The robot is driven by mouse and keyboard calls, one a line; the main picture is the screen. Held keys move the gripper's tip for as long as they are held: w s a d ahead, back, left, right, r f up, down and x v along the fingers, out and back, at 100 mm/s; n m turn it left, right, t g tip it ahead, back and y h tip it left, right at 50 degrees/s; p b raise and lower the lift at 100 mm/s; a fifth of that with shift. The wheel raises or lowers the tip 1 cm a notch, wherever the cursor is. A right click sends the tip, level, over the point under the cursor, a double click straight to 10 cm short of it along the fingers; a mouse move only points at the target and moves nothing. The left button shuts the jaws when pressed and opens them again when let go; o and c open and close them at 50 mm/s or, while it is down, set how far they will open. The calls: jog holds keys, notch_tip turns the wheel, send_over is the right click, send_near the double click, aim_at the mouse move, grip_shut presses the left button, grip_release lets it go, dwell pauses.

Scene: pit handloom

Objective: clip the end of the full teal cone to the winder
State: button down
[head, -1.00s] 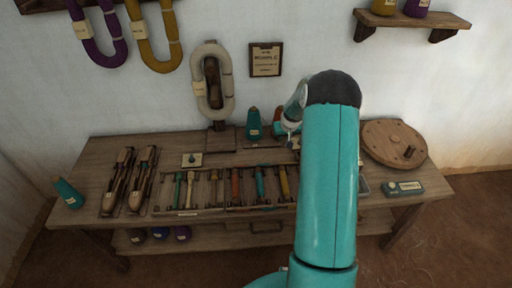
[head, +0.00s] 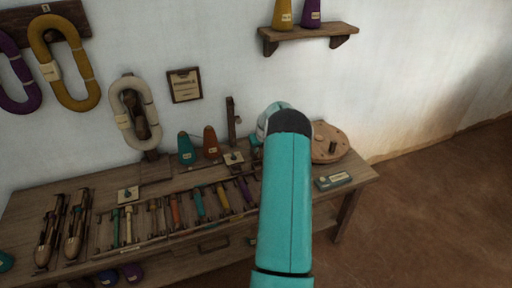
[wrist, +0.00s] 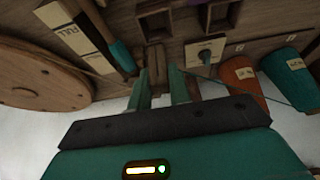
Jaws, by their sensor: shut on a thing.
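A teal cone (head: 186,149) stands at the back of the bench and shows at the right of the wrist view (wrist: 290,72). A thin teal thread (wrist: 240,92) runs from its tip toward my gripper (wrist: 160,82). My gripper is shut on the thread's end; the fingers hide the end itself. My arm hides the gripper in the head view.
An orange cone (head: 210,142) stands beside the teal one. A wooden post (head: 231,122) and small plate are near it. A labelled teal box (head: 333,181) lies in front of the wheel. A bobbin rack (head: 165,218) and shuttles (head: 76,228) fill the front. Floor at right is clear.

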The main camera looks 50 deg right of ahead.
aim_at(260, 156)
jog(key=shift+w+a+f, duration=0.1)
jog(key=shift+w+f, duration=0.1)
jog(key=shift+f, duration=3.25)
jog(key=c, duration=0.9)
grip_release()
jog(key=shift+r, duration=0.1)
jog(key=shift+r, duration=3.95)
